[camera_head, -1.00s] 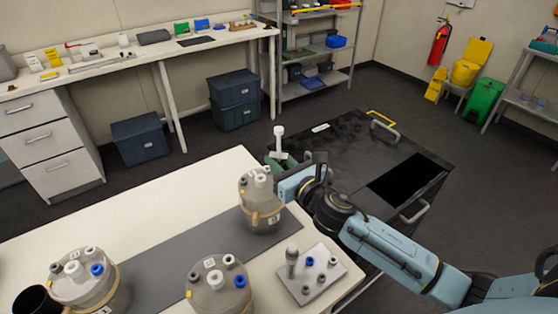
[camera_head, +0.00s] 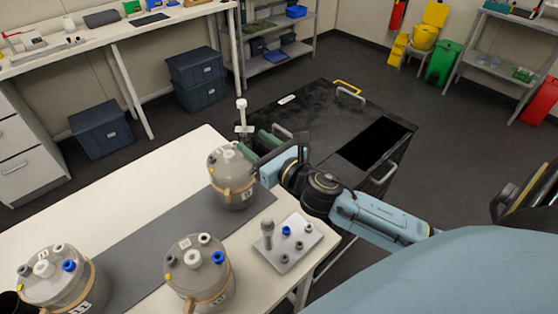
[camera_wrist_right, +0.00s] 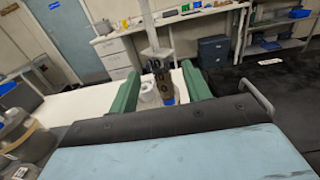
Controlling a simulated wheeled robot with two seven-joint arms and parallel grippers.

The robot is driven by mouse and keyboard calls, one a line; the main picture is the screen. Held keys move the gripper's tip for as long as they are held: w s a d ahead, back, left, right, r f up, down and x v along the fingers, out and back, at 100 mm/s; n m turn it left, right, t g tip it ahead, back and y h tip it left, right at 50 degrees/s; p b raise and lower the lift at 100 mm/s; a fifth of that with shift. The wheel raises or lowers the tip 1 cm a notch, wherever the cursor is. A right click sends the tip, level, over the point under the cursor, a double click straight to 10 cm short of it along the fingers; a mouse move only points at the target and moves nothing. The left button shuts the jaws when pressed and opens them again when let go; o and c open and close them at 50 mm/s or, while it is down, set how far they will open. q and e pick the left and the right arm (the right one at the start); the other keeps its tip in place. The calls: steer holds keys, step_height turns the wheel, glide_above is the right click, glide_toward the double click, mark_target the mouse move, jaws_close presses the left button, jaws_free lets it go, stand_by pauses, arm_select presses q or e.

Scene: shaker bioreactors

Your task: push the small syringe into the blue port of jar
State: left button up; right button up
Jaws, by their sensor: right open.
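The small syringe (camera_head: 241,112) stands upright above the far jar (camera_head: 233,195), its pale plunger and flange on top. In the right wrist view the syringe's dark-marked barrel (camera_wrist_right: 157,66) shows between my right gripper's green fingers (camera_wrist_right: 160,78). Those fingers are spread, with gaps on both sides of the syringe. A blue port (camera_wrist_right: 168,98) shows just under the barrel; I cannot tell how deep the tip sits. In the head view my right gripper (camera_head: 258,145) is at the jar's right and hides the syringe's lower part and the blue port. My left gripper is out of view.
Two more jars with blue ports, a middle one (camera_head: 205,284) and a left one (camera_head: 88,292), stand on the white table (camera_head: 140,190). A grey rack (camera_head: 305,240) with fittings lies near its right edge. A black cart (camera_head: 320,125) is beyond my right arm.

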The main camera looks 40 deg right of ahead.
steer(key=s+d+b, duration=0.1)
steer(key=s, duration=0.8)
steer(key=shift+d, duration=0.1)
